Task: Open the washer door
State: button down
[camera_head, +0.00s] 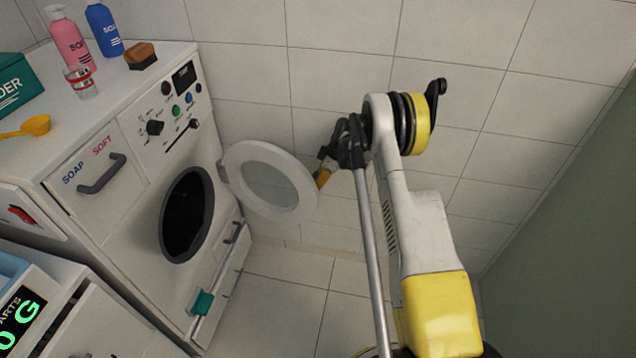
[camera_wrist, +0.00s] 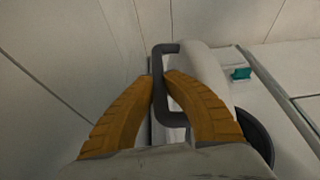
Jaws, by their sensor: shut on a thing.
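The washer (camera_head: 135,140) is a white front loader at the left of the head view. Its round door (camera_head: 302,185), a white ring with a glass middle, stands swung well out from the dark drum opening (camera_head: 187,215). My gripper (camera_head: 321,183) is at the door's free outer edge. In the wrist view its orange ribbed fingers (camera_wrist: 158,84) are shut on the dark bracket-shaped door handle (camera_wrist: 176,118). The white door rim (camera_wrist: 207,72) shows just beside the handle. In the head view the handle is hidden or too small to make out.
A tiled wall (camera_head: 330,70) runs behind the door and my arm. Pink (camera_head: 69,38) and blue (camera_head: 104,30) bottles, a glass (camera_head: 81,83) and a brush (camera_head: 140,55) stand on the washer. A teal clip (camera_head: 202,302) is on the lower front bar. The floor (camera_head: 275,305) before the washer is clear.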

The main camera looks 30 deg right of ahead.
jog(key=shift+w, duration=0.25)
jog(key=shift+a, duration=0.1)
jog(key=c, duration=1.4)
grip_release()
jog(key=v, duration=1.2)
jog(key=shift+r, duration=0.1)
